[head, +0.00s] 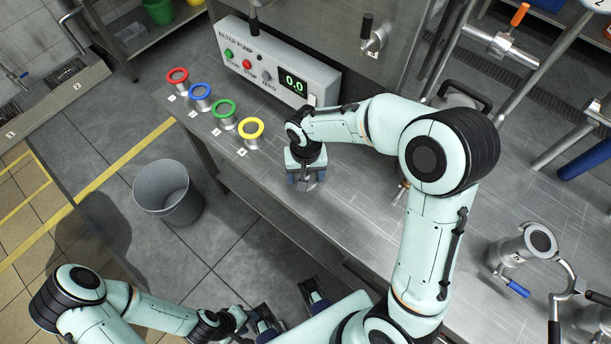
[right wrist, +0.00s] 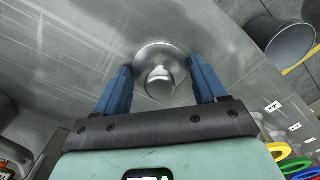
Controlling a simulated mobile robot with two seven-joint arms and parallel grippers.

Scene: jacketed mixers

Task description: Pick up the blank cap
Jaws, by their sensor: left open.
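The blank cap (right wrist: 161,72) is a round silver disc with a raised knob, lying on the steel bench in the right wrist view. My right gripper (right wrist: 162,78) is open, with one blue finger on each side of the knob and visible gaps between. In the head view my right gripper (head: 307,180) points down over the bench top and mostly hides the cap. My left gripper (head: 287,302) is open and empty, low in the head view, off the front of the bench.
Coloured ring fittings, red, blue, green and yellow (head: 251,130), stand in a row on the bench (head: 270,205). The filter pump box (head: 275,65) is behind them. A grey bin (head: 167,192) stands on the floor. A clamped fitting (head: 520,247) is at the right.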

